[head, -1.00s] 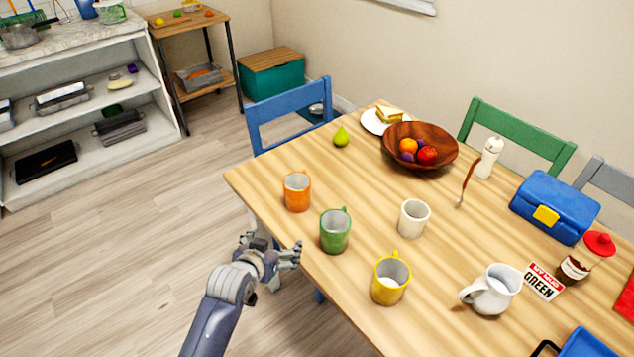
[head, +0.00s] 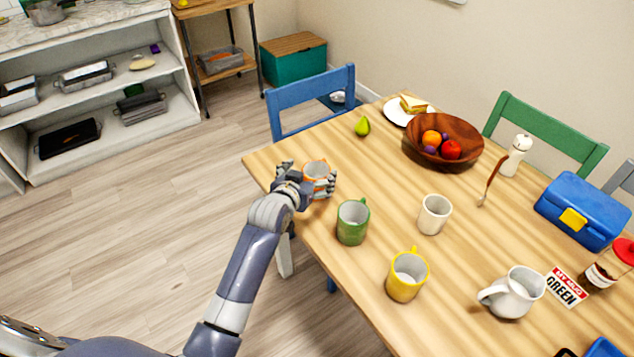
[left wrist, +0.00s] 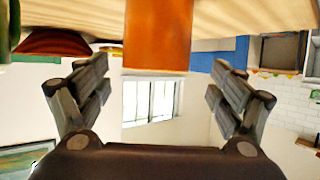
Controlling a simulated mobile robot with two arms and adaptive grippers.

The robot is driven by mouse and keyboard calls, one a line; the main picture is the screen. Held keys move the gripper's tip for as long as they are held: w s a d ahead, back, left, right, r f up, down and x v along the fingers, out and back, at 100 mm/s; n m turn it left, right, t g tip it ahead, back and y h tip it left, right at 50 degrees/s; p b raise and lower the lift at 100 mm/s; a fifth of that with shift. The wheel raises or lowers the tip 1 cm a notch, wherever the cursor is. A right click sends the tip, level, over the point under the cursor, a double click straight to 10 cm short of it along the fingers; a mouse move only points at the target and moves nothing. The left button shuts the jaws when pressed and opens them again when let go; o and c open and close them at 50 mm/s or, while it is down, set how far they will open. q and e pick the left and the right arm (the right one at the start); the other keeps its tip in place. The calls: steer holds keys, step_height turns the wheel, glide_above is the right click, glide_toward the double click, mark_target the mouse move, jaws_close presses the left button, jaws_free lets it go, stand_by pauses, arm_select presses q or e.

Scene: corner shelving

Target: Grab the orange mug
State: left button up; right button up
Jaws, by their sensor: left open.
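The orange mug (head: 317,173) stands on the wooden table near its left edge, partly hidden by my left gripper in the head view. My left gripper (head: 307,180) is open, with one finger on either side of the mug. In the left wrist view, which is upside down, the orange mug (left wrist: 157,35) fills the top middle, between the two spread fingers (left wrist: 158,75). Gaps show between the fingers and the mug there. My right gripper is not in view.
A green mug (head: 352,224) stands close in front of the orange mug. A yellow mug (head: 405,282) and a white mug (head: 434,216) are farther right. A blue chair (head: 310,98) is at the far edge.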

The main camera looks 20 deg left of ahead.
mark_target(321, 164)
arm_select(q)
steer(key=shift+x, duration=2.25)
steer(key=shift+d, duration=0.2)
steer(key=c, duration=1.7)
steer(key=shift+c, duration=0.2)
steer(key=shift+r, duration=0.15)
